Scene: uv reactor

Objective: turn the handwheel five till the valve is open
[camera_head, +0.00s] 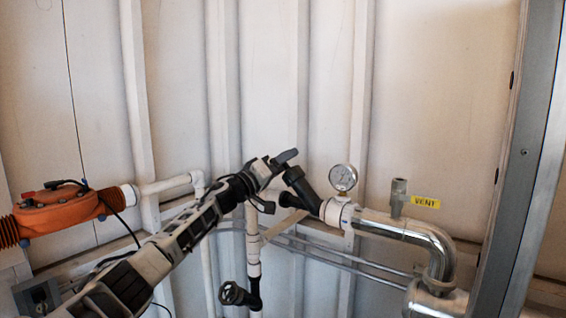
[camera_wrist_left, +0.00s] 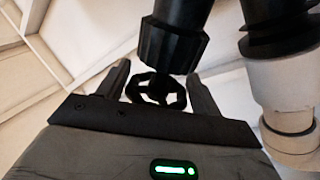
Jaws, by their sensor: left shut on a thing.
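A black handwheel (camera_wrist_left: 157,90) with an open, spoked rim sits between the two fingers of my left gripper (camera_wrist_left: 160,88) in the left wrist view. It is on the end of a black valve body (camera_wrist_left: 172,45). In the head view my left gripper (camera_head: 281,179) reaches up from the lower left to the slanted black valve (camera_head: 302,187), and its fingers straddle the valve's upper left end. The handwheel is mostly hidden there by the gripper. The left gripper is shut on the handwheel. No number shows on the wheel. My right gripper is not in view.
A second black handwheel (camera_head: 233,293) is lower down on a white pipe. A pressure gauge (camera_head: 343,178) and a silver pipe (camera_head: 400,229) with a yellow VENT label (camera_head: 425,202) are to the right. An orange fitting (camera_head: 62,208) is at left. A metal post (camera_head: 520,160) stands at right.

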